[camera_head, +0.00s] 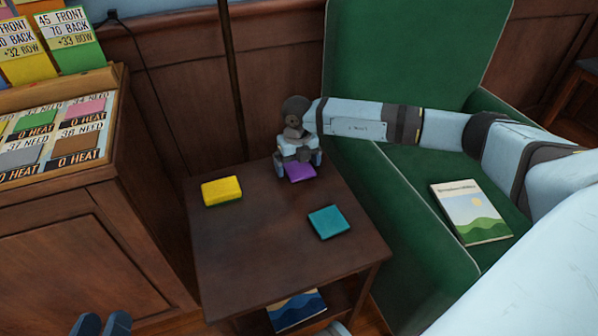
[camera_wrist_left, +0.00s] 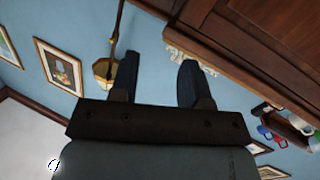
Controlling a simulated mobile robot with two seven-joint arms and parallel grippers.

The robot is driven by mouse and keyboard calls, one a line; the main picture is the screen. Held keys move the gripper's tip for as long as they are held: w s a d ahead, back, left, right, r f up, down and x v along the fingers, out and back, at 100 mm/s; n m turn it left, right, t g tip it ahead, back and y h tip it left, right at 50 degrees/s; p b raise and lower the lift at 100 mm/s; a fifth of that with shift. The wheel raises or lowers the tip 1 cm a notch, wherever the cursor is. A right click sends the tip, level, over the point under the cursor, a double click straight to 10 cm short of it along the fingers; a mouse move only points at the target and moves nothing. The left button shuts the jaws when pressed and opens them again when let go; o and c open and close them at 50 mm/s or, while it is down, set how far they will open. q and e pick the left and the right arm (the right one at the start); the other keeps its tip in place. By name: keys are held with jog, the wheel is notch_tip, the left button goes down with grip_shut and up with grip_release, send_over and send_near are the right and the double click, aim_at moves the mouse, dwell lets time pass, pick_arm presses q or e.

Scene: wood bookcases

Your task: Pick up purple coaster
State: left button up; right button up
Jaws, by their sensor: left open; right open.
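The purple coaster (camera_head: 300,173) lies on the small dark wood table (camera_head: 250,255), near its back edge. My right gripper (camera_head: 299,160) is open directly at the coaster, with a fingertip on either side of it; the gripper hides the coaster's back part. I cannot tell whether the fingers touch it. My left gripper (camera_head: 103,325) is open and empty at the bottom left of the head view, away from the table. Its two dark fingers also show apart in the left wrist view (camera_wrist_left: 157,82), pointing toward a blue wall.
A yellow block (camera_head: 222,190) and a teal coaster (camera_head: 329,222) lie on the same table. A book (camera_head: 470,212) rests on the green armchair (camera_head: 400,60) to the right. A wood cabinet (camera_head: 80,260) with coloured cards stands left. Another book (camera_head: 296,309) lies on the lower shelf.

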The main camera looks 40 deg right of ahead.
jog(key=c, duration=0.9)
